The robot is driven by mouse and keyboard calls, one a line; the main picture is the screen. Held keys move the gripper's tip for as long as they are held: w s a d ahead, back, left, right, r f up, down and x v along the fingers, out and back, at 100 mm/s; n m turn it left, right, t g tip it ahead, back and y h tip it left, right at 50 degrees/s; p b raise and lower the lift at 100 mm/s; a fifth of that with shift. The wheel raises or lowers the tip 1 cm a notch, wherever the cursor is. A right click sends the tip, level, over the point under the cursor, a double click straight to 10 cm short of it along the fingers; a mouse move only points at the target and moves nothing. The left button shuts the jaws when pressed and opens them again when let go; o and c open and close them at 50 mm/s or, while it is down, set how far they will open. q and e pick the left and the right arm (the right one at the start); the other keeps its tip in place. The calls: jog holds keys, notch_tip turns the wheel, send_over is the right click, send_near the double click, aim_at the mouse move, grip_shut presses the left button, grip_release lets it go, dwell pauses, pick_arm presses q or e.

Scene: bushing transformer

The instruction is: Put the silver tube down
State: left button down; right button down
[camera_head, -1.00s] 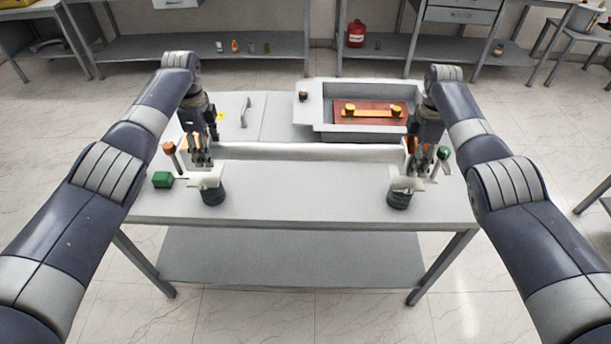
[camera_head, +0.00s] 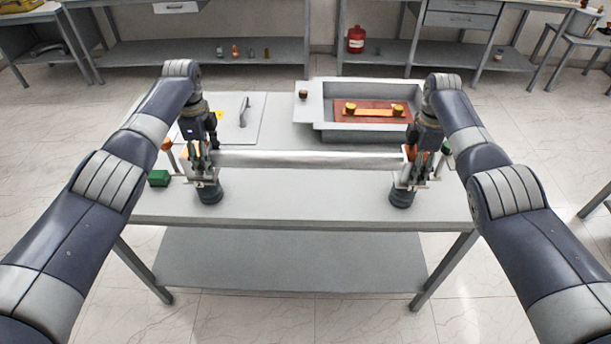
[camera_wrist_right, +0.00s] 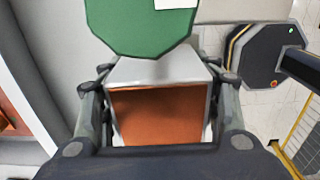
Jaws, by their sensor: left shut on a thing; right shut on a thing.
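The silver tube (camera_head: 310,159) lies level across the table in the head view. My left gripper (camera_head: 201,162) is shut on its left end, and my right gripper (camera_head: 412,166) is shut on its right end. Two supports with dark round bases, a left one (camera_head: 208,192) and a right one (camera_head: 402,196), stand under the tube ends. Their pale tops are partly hidden by the grippers, and I cannot tell whether the tube touches them. In the right wrist view, an orange and grey surface (camera_wrist_right: 160,112) shows between the fingers.
The table (camera_head: 300,208) is clear in front. A grey tray (camera_head: 330,128) with a reddish plate (camera_head: 372,113) stands behind the tube at right. A flat panel with a handle (camera_head: 245,110) lies at back left.

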pick_arm(q)
jog(key=c, duration=0.6)
grip_release()
pick_arm(e)
jog(key=c, duration=0.6)
grip_release()
pick_arm(q)
notch_tip(320, 180, up, 12)
jog(key=shift+f, duration=0.15)
pick_arm(e)
jog(key=shift+r, duration=0.2)
notch_tip(320, 180, up, 12)
jog(key=shift+f, duration=0.25)
jog(key=shift+f, duration=0.1)
